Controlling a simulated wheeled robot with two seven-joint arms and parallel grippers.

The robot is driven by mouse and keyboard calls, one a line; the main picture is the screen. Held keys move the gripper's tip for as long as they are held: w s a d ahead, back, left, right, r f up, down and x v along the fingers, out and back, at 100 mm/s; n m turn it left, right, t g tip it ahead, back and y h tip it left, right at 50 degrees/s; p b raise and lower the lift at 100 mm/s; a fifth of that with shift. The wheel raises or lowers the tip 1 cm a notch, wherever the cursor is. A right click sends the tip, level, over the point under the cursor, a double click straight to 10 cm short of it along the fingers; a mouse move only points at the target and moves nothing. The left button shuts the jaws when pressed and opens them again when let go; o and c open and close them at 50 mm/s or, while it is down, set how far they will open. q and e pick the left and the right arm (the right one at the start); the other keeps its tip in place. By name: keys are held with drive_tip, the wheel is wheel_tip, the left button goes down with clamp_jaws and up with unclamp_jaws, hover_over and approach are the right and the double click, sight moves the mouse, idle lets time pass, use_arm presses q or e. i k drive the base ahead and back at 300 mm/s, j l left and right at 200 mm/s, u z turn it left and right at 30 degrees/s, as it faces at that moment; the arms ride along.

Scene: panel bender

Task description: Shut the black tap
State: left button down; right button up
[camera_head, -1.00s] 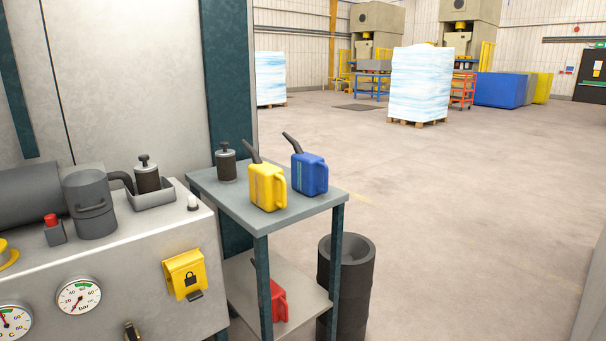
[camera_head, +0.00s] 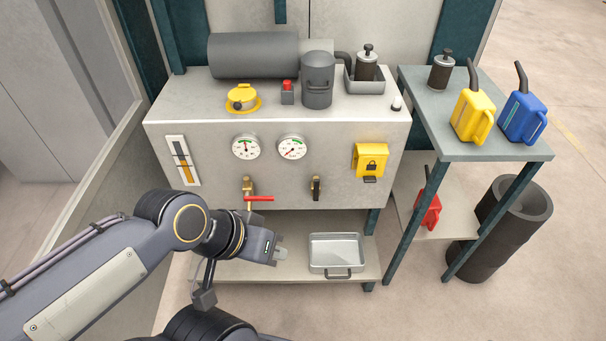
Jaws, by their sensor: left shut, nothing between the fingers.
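The black tap (camera_head: 316,188) is on the front face of the grey tank unit, right of centre, with its dark handle upright. A brass tap (camera_head: 248,187) with a red lever (camera_head: 260,198) is to its left; that lever points sideways to the right. My left gripper (camera_head: 283,254) is shut and empty, below and left of the black tap and apart from it, in front of the lower shelf. My right gripper does not show.
A metal tray (camera_head: 336,238) stands on the lower shelf below the black tap. Two gauges (camera_head: 291,147) sit above the taps, and a yellow lock box (camera_head: 370,160) to the right. A side table (camera_head: 412,85) with yellow and blue cans stands at the right.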

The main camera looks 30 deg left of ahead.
sight(316, 181)
drive_tip(key=u, duration=0.9)
drive_tip(key=i+j+z, duration=0.1)
drive_tip(key=z, duration=0.35)
drive_tip(key=j+z, duration=0.6)
drive_tip(key=z, duration=0.3)
drive_tip(key=j+z, duration=0.25)
drive_tip(key=z, duration=0.2)
drive_tip(key=k+j, duration=0.1)
drive_tip(key=j, duration=0.5)
drive_tip(key=k+j, duration=0.1)
drive_tip(key=j, duration=0.5)
